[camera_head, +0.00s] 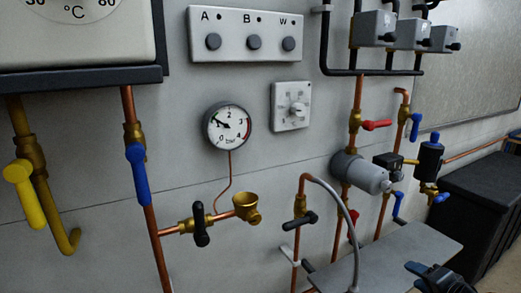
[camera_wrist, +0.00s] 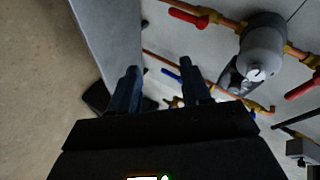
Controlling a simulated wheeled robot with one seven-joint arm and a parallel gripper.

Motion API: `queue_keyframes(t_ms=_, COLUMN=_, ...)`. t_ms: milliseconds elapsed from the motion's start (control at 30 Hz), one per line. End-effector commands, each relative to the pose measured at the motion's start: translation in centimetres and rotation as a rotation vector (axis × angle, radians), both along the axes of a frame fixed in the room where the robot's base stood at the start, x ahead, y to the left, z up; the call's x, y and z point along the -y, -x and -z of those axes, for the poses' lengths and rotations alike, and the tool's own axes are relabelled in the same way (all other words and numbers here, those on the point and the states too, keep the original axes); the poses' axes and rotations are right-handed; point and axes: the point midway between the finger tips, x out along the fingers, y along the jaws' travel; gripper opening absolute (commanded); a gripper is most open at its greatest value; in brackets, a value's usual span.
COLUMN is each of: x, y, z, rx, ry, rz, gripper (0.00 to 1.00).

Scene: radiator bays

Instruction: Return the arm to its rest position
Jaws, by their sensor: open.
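My gripper (camera_wrist: 160,76) shows in the wrist view with its two dark fingers apart and nothing between them. In the head view a dark part of my gripper (camera_head: 432,277) shows at the lower right edge, in front of the grey shelf (camera_head: 425,243). The rest of my arm is out of the head view. In the wrist view a grey pump (camera_wrist: 264,47) on copper pipes lies beyond the fingers to the right, apart from them.
The wall carries a pressure gauge (camera_head: 227,126), a dial box (camera_head: 291,105) and a switch panel (camera_head: 247,35). Copper pipes have a yellow valve handle (camera_head: 24,190), a blue one (camera_head: 138,173) and a red one (camera_head: 377,125). A grey hose (camera_head: 345,212) arches down. A black box (camera_head: 485,210) stands at the right.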

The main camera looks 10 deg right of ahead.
Motion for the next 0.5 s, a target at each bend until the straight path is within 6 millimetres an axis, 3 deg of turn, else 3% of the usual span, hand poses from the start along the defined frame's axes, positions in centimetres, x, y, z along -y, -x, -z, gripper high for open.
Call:
queue_keyframes(t_ms=33, x=-1.5, y=2.0, z=1.8, rx=-0.018, ry=0.038, rz=-0.003, gripper=0.48)
queue_keyframes(t_ms=200, x=-5.2, y=8.0, z=5.3, rx=-0.044, ry=0.186, rz=-0.018, gripper=0.48)
queue_keyframes(t_ms=367, x=-8.7, y=13.9, z=6.9, rx=-0.058, ry=0.324, rz=-0.053, gripper=0.48)
queue_keyframes(t_ms=500, x=-11.6, y=19.2, z=7.2, rx=-0.057, ry=0.443, rz=-0.091, gripper=0.48)
